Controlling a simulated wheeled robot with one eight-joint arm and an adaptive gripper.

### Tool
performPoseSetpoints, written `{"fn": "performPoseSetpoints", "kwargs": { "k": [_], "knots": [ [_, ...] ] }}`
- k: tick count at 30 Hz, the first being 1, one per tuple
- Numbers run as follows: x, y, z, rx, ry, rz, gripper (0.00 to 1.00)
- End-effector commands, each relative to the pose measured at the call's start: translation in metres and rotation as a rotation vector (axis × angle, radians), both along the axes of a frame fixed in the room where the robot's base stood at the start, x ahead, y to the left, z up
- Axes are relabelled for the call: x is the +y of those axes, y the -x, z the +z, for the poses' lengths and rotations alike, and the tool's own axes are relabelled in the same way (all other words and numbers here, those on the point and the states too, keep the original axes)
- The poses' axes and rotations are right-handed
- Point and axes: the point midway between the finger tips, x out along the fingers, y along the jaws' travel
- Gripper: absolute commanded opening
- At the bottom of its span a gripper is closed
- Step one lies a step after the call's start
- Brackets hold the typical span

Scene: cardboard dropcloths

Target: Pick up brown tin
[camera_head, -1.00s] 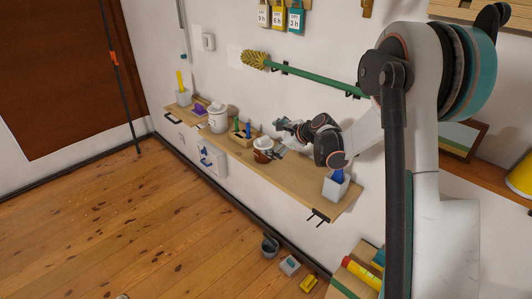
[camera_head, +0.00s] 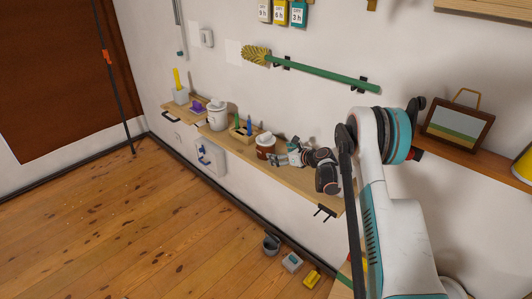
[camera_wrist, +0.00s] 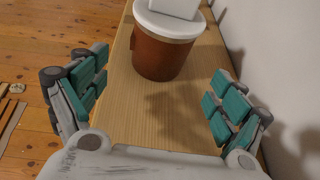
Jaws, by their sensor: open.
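The brown tin (camera_head: 265,145) with a white lid stands upright on the wooden wall shelf in the head view. In the wrist view the brown tin (camera_wrist: 162,55) is straight ahead, near the top middle, and its top is cut off by the frame edge. My gripper (camera_head: 278,159) is low over the shelf, just right of the tin. In the wrist view my gripper (camera_wrist: 158,92) is open and empty, its teal-padded fingers spread wide either side of the line to the tin. The tin lies beyond the fingertips, and no contact shows.
The wooden shelf (camera_head: 215,137) also holds a white canister (camera_head: 217,116), a wooden holder with several tools (camera_head: 242,130) and a purple item (camera_head: 197,106) to the left. A green-handled brush (camera_head: 320,75) hangs on the wall above. The wall closely borders the shelf.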

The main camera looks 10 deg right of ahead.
Motion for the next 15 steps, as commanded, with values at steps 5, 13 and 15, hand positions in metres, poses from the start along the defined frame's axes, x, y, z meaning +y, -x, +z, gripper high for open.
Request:
{"fn": "performPoseSetpoints", "kwargs": {
  "k": [5, 13, 15],
  "knots": [
    [0.012, -0.02, -0.011, 0.0, 0.0, 0.0, 0.9],
    [0.02, -0.031, -0.015, 0.0, 0.001, 0.0, 0.9],
    [0.024, -0.038, -0.019, 0.0, 0.0, 0.001, 0.9]
  ]
}}
